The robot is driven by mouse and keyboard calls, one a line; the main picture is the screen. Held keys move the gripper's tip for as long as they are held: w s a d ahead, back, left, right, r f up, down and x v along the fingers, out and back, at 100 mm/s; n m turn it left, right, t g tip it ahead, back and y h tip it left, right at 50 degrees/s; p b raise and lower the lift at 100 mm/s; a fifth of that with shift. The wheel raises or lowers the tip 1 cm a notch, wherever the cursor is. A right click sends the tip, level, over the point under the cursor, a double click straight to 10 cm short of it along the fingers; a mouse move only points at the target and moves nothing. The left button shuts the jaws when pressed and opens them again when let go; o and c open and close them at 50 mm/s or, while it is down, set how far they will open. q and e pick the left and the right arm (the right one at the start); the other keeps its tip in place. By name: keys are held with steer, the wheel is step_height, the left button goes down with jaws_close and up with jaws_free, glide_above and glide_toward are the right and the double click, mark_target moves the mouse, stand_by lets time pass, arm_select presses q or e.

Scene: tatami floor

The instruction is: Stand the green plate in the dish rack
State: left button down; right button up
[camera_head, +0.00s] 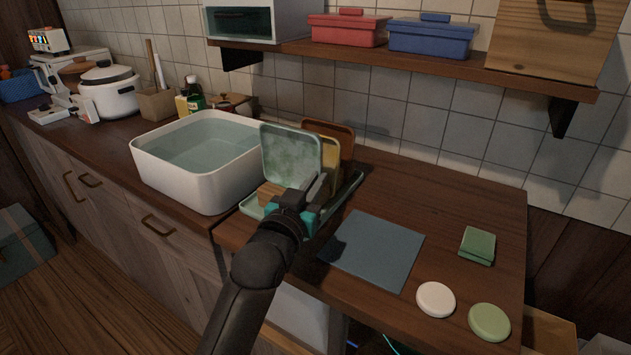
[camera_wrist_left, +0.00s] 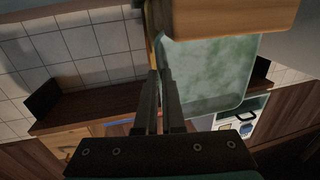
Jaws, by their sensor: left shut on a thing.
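The pale green square plate (camera_head: 291,152) stands nearly upright in the dish rack (camera_head: 250,207), in front of a yellow plate (camera_head: 330,158) and a brown plate (camera_head: 345,137). My left gripper (camera_head: 316,188) is at its lower right edge, shut on that edge. In the left wrist view the fingers (camera_wrist_left: 160,75) reach the side edge of the green plate (camera_wrist_left: 215,70). The plate's lower edge is partly hidden, so I cannot tell how it is seated. My right gripper is not in view.
A white basin of water (camera_head: 195,165) stands close left of the rack. A blue-grey mat (camera_head: 373,248), a green sponge (camera_head: 477,246), a white disc (camera_head: 436,299) and a green disc (camera_head: 489,321) lie to the right. A wooden shelf (camera_head: 400,65) overhangs the back.

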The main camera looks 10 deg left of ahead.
arm_select(q)
steer(key=shift+p, duration=0.4)
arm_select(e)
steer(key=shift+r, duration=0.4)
arm_select(q)
steer(key=shift+f, duration=0.4)
steer(key=c, duration=0.9)
jaws_free()
steer(key=shift+s+f, duration=0.1)
steer(key=shift+f, duration=0.1)
steer(key=shift+c, duration=0.2)
steer(key=shift+f, duration=0.15)
steer(key=shift+s, duration=0.1)
steer(key=shift+s+a+p, duration=0.2)
steer(key=shift+s+p, duration=0.35)
steer(key=shift+s, duration=0.7)
steer(key=s+a+p, duration=0.2)
steer(key=s, duration=1)
steer(key=shift+s+r+p, duration=0.15)
steer(key=shift+r+p, duration=0.25)
steer(key=shift+r, duration=0.05)
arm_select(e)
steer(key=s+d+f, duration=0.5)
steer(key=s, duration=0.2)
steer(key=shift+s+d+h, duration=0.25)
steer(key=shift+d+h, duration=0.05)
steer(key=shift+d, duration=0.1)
